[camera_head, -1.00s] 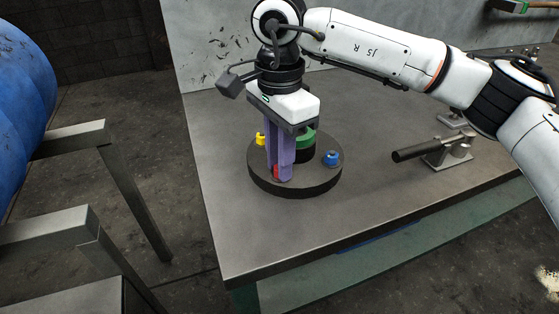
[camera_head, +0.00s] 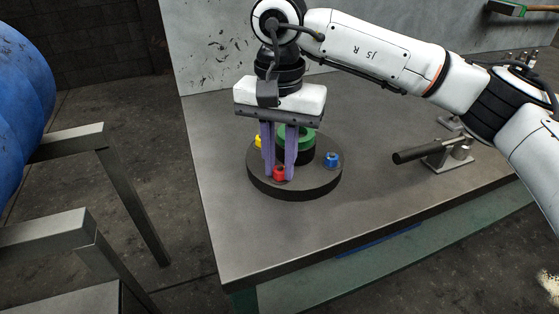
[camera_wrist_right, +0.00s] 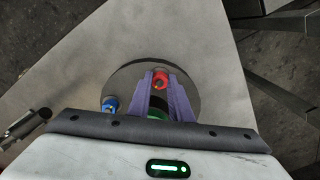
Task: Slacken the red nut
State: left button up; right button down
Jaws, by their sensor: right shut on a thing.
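The red nut (camera_head: 279,174) sits near the front edge of a dark round plate (camera_head: 310,189) on the table. My right gripper (camera_head: 279,176) points down from above, with its purple fingers on either side of the nut and shut on it. In the right wrist view the red nut (camera_wrist_right: 160,80) shows between the fingertips (camera_wrist_right: 160,78). A blue nut (camera_head: 331,160) and a yellow nut (camera_head: 258,142) stand on the same plate, around a green-topped central part (camera_head: 304,136). My left gripper is not in view.
A clamp-like fixture with a dark handle (camera_head: 420,153) stands on the grey table (camera_head: 380,200) to the right. A large blue drum (camera_head: 22,85) and metal frame legs (camera_head: 135,200) are at the left. The table's front is clear.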

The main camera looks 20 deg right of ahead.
aim_at(280, 170)
dwell(0.4)
jog(key=c, duration=1.7)
grip_release()
jog(key=shift+o, duration=0.4)
notch_tip(280, 170, up, 10)
jog(key=shift+r+p, duration=0.15)
jog(key=shift+p, duration=0.2)
